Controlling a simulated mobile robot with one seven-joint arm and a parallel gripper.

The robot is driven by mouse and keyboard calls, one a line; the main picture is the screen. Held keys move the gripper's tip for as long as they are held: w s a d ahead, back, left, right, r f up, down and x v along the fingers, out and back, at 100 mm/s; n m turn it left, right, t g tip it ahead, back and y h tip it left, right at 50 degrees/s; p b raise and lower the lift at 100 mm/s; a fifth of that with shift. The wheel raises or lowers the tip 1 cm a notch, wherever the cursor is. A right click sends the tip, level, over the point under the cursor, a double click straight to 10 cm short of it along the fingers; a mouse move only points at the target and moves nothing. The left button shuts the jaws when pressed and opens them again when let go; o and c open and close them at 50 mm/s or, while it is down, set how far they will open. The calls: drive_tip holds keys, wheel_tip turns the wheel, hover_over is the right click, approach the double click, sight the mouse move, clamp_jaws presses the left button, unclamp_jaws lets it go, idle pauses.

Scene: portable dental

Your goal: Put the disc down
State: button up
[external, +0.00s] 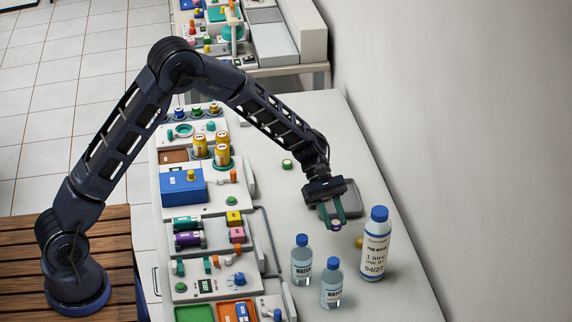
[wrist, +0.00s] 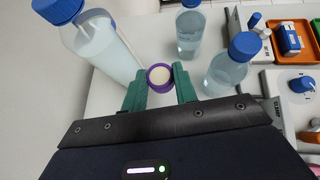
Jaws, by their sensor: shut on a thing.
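A small purple disc (external: 336,225) with a pale top sits between the green fingers of my gripper (external: 335,222). In the wrist view the disc (wrist: 159,76) shows pinched between the two fingertips of my gripper (wrist: 160,84). My gripper points down over the pale counter (external: 270,215), in front of a grey tray (external: 352,190). I cannot tell whether the disc touches the counter.
A large water bottle (external: 375,250) and two small bottles (external: 302,265) (external: 332,288) stand close in front of the disc. A yellow object (external: 359,241) lies beside the large bottle. A green disc (external: 287,164) lies farther back. Cluttered dental modules (external: 205,245) line the left.

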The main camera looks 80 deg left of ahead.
sight(330, 206)
wheel_tip(330, 206, up, 5)
drive_tip(key=shift+a+f, duration=0.1)
drive_tip(key=w+a+r+n+t+y, duration=0.1)
drive_tip(key=w+a+n+t, duration=0.2)
drive_tip(key=a, duration=0.8)
drive_tip(key=w+a+n+t+y, duration=0.2)
drive_tip(key=a+n, duration=0.1)
drive_tip(key=a, duration=0.8)
drive_tip(key=f, duration=1.9)
drive_tip(key=shift+a+f, duration=0.2)
drive_tip(key=shift+f, duration=0.05)
drive_tip(key=shift+f, duration=0.15)
drive_tip(key=o, duration=0.9)
